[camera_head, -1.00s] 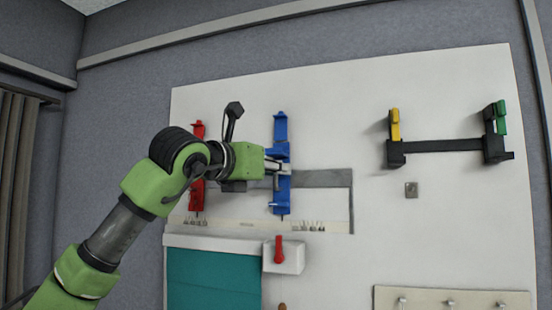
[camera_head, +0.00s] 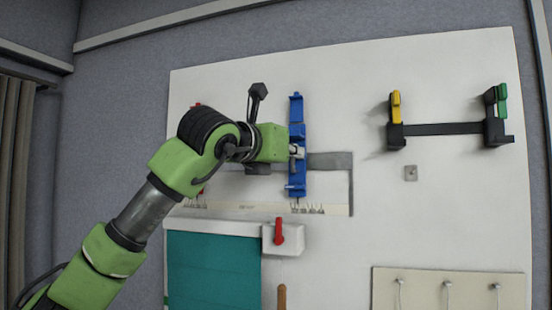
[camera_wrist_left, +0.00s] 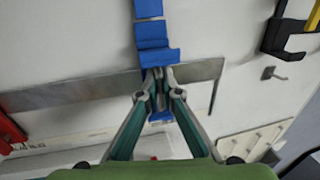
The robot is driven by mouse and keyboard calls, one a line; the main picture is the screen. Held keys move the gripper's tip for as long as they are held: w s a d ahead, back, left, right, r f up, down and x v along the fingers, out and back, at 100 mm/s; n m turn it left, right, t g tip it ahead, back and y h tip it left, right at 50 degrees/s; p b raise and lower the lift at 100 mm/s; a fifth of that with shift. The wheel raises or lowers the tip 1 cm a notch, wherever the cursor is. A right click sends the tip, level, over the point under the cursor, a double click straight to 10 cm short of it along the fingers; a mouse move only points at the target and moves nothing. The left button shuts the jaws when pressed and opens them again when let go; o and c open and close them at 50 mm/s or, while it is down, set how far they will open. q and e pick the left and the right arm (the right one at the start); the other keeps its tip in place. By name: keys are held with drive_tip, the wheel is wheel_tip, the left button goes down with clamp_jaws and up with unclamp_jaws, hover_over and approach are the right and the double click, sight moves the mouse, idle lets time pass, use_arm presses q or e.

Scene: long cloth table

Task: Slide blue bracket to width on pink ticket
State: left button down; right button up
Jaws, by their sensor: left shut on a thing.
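The blue bracket (camera_head: 296,108) stands upright across a grey horizontal rail (camera_head: 332,161) on the white wall panel, right of the rail's middle. My left gripper (camera_head: 296,151) is shut on the bracket's middle, coming in from the left. In the left wrist view the fingertips (camera_wrist_left: 158,77) close together just under a blue block of the bracket (camera_wrist_left: 154,42). The red bracket (camera_head: 197,105) is at the rail's left, mostly hidden by my arm. A pale strip with small marks (camera_head: 250,209) runs below the rail. No pink ticket can be made out. My right gripper is out of view.
A red lever on a white box (camera_head: 279,232) and a teal panel (camera_head: 214,270) are below. A black bar with yellow and green clamps (camera_head: 445,129) is mounted at the right. A hook board (camera_head: 450,282) is at lower right. The rail right of the bracket is clear.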

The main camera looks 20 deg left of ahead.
use_arm(q)
drive_tip(key=shift+s+d+r, duration=0.15)
drive_tip(key=shift+d+r, duration=0.2)
drive_tip(key=shift+d, duration=0.35)
drive_tip(key=shift+a, duration=0.1)
drive_tip(key=c, duration=2.2)
unclamp_jaws()
drive_tip(key=shift+c, duration=0.2)
drive_tip(key=v, duration=1.2)
drive_tip(key=shift+a, duration=0.1)
